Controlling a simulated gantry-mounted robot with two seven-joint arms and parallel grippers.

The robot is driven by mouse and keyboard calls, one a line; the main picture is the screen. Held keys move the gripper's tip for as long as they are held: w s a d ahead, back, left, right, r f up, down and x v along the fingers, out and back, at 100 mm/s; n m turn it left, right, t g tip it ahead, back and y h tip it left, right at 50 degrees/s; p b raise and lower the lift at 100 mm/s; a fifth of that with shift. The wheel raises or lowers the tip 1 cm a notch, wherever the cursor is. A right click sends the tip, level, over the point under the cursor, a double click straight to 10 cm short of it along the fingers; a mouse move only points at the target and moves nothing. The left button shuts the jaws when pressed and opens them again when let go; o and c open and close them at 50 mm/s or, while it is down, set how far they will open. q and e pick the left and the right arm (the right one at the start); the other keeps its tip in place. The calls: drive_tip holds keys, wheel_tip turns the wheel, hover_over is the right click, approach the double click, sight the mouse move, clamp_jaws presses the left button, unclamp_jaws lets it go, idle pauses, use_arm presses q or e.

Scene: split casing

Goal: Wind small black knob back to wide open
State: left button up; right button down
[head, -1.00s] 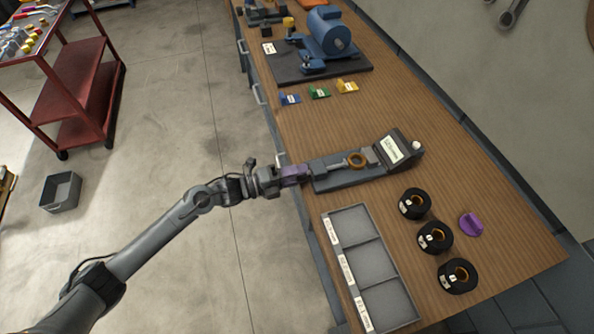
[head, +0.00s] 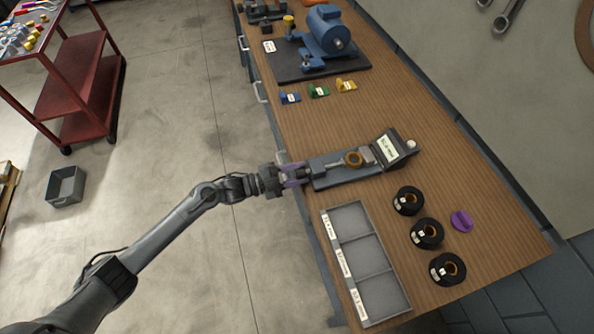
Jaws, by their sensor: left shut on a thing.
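A grey measuring fixture (head: 348,176) lies on the wooden bench, with a brass ring (head: 353,158) on it and a display box (head: 391,149) at its right end. My left gripper (head: 300,174), with purple fingers, is at the fixture's left end. Its fingers are shut on the small black knob (head: 303,174), which is mostly hidden between them. How far the knob is wound cannot be read here. My right gripper is not in view.
A grey three-compartment tray (head: 368,265) lies in front of the fixture. Several black rings (head: 427,233) and a purple part (head: 461,221) lie to its right. Small colored blocks (head: 318,91) and a blue motor (head: 330,38) stand farther back.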

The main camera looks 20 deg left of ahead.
use_arm(q)
drive_tip(key=shift+f, duration=0.15)
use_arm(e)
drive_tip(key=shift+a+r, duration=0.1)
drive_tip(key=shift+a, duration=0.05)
use_arm(q)
drive_tip(key=o, duration=1)
